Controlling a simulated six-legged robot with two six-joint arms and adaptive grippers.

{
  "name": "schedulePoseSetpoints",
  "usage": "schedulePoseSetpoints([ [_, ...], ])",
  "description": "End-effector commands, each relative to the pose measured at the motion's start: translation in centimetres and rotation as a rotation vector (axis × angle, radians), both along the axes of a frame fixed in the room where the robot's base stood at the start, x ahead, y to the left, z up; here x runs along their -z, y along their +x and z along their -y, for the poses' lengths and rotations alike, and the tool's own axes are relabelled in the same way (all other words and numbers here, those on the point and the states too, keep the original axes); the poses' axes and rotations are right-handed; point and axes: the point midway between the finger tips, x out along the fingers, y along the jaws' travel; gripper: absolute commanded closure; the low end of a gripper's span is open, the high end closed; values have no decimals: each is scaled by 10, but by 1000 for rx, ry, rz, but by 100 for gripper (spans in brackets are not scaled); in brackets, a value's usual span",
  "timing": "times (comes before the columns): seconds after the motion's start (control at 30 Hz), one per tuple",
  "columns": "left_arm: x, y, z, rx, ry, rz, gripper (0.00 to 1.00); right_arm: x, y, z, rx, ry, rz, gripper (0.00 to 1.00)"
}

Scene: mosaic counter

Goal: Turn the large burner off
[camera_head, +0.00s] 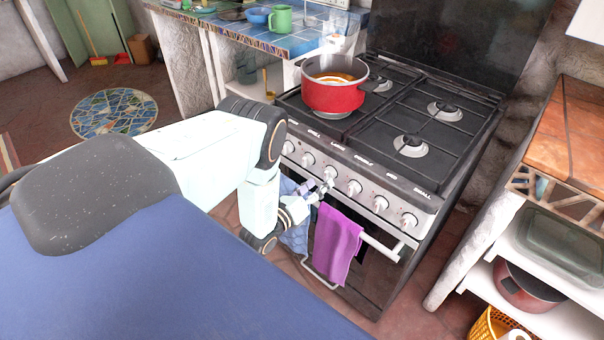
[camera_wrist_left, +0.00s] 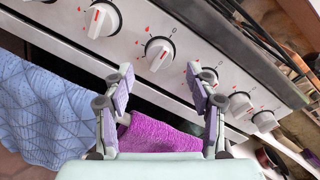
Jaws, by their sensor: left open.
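The stove (camera_head: 395,172) has a row of white knobs along its front panel. My left gripper (camera_head: 324,188) is in front of the panel, close to the middle knobs (camera_head: 330,172). In the left wrist view my left gripper (camera_wrist_left: 163,82) is open and empty, its two fingers apart. One knob with a red mark (camera_wrist_left: 158,52) lies beyond the gap between the fingertips, not gripped; another knob (camera_wrist_left: 207,75) is partly behind the right finger. A red pot (camera_head: 334,96) stands on the front left burner and hides most of it. I cannot see a flame. My right gripper is not in view.
A purple towel (camera_head: 337,244) and a blue cloth (camera_head: 296,236) hang at the oven handle (camera_head: 380,246), just below the gripper. A tiled counter (camera_head: 285,42) is at the back left, and a shelf unit (camera_head: 535,262) stands to the right.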

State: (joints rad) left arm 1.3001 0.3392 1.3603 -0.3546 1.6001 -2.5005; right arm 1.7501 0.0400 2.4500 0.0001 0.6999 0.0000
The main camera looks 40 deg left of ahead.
Motion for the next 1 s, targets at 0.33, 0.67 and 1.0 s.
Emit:
schedulePoseSetpoints([
  [0.33,-2,-66,-2,-2,-1,-2,43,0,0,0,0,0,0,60],
  [0.67,-4,-83,-2,-1,1,-1,43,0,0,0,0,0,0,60],
  [1.0,-4,-82,-2,0,0,0,43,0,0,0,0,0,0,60],
])
